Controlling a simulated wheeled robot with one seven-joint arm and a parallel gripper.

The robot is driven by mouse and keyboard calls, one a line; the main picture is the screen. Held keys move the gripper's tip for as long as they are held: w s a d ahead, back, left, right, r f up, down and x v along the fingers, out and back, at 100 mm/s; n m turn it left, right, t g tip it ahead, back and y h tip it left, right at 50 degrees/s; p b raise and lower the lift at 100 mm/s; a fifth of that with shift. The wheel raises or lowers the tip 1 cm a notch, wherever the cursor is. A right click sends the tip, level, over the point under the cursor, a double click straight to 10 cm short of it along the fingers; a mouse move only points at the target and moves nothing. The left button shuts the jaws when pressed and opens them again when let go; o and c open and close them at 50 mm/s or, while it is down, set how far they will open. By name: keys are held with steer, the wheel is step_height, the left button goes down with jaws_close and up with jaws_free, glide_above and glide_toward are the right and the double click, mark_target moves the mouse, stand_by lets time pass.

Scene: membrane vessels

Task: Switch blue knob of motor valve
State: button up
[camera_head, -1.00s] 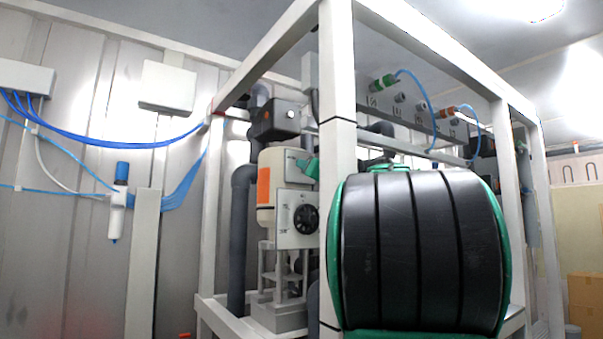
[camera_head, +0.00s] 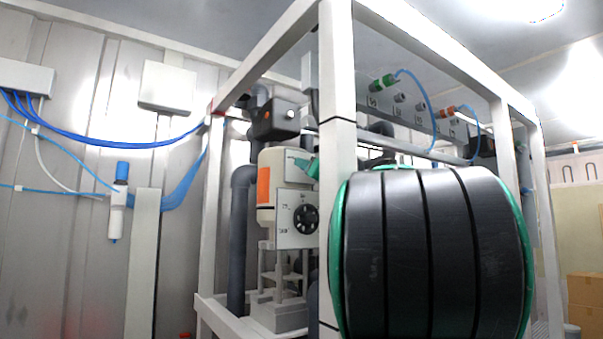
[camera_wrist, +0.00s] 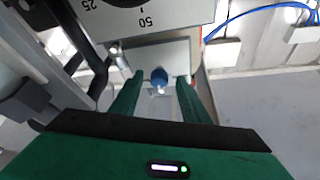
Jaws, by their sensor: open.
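In the wrist view, my gripper (camera_wrist: 158,82) is open, with one green finger on each side of a small blue knob (camera_wrist: 159,74). The knob sits between the fingertips with a gap on both sides. It stands on a grey plate (camera_wrist: 148,54) below a light panel (camera_wrist: 155,14) marked 25 and 50. In the head view, a pale valve unit (camera_head: 285,172) with an orange label and a black dial (camera_head: 305,219) stands inside the frame. The blue knob cannot be seen there. A small green part shows beside the post, possibly my gripper; the rest is hidden.
The white frame post (camera_head: 338,110) stands close to the right of the valve unit. A dark grey pipe (camera_head: 242,240) runs up its left side. Blue hoses (camera_head: 110,143) hang along the metal wall. My black arm link hides the lower right.

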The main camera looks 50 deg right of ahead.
steer(key=v, duration=0.9)
steer(key=shift+a, duration=0.1)
